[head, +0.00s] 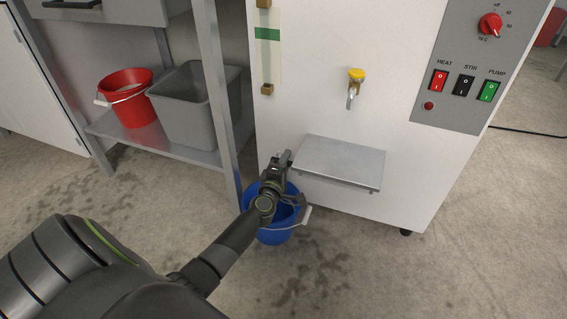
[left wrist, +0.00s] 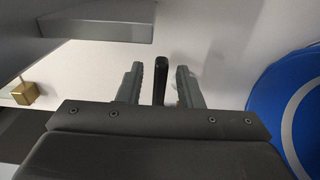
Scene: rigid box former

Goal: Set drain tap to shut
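The left gripper (head: 283,160) is low at the front of the white machine (head: 330,40), just left of the metal shelf and above the blue bucket. In the left wrist view the gripper (left wrist: 159,85) is open. A narrow dark upright bar (left wrist: 160,84), which looks like the drain tap's handle, stands between the fingers with a gap on each side. The tap's body is hidden behind the gripper, so its setting cannot be told. Another tap with a yellow top (head: 356,76) sits higher, above the shelf. The right gripper is not in view.
The metal shelf (head: 340,160) juts out close right of the gripper. A blue bucket (head: 278,235) stands on the floor below. A rack post (head: 218,100) is close on the left, with a grey bin (head: 190,110) and red bucket (head: 127,100). A switch panel (head: 455,110) is upper right.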

